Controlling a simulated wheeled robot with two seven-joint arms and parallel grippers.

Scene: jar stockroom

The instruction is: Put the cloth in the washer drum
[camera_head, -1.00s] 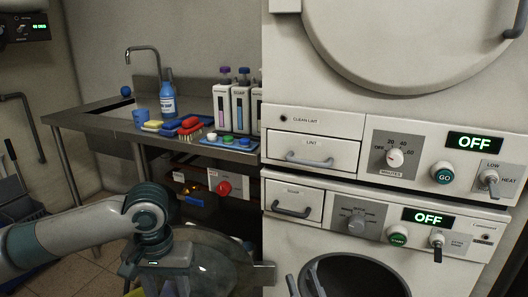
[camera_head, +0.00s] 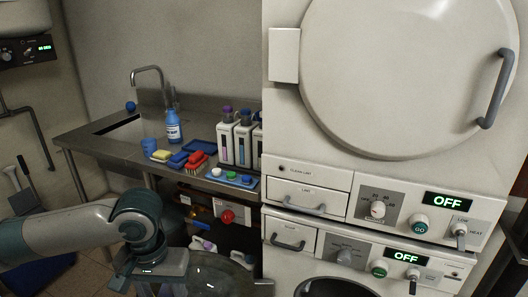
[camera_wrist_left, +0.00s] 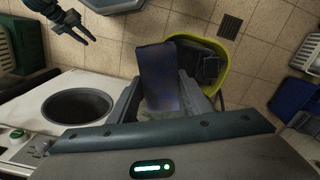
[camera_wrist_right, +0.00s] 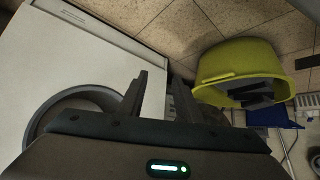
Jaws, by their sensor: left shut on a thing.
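The blue cloth (camera_wrist_left: 160,75) hangs from my left gripper (camera_wrist_left: 160,108), which is shut on it in the left wrist view. The washer's round drum opening (camera_wrist_left: 75,105) is open, to the left of the cloth and apart from it. The drum opening also shows at the bottom of the head view (camera_head: 336,288) and in the right wrist view (camera_wrist_right: 82,103). My left wrist is low at the left of the washer in the head view; its fingertips are hidden there. My right gripper (camera_wrist_right: 162,100) is open and empty, right of the drum opening.
A clear round pane (camera_head: 215,275), apparently the open washer door, stands left of the washer. A yellow-green basket (camera_wrist_left: 224,48) with dark contents sits on the tiled floor. The dryer door (camera_head: 405,75) above is shut. A sink counter (camera_head: 105,147) holds bottles and brushes.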

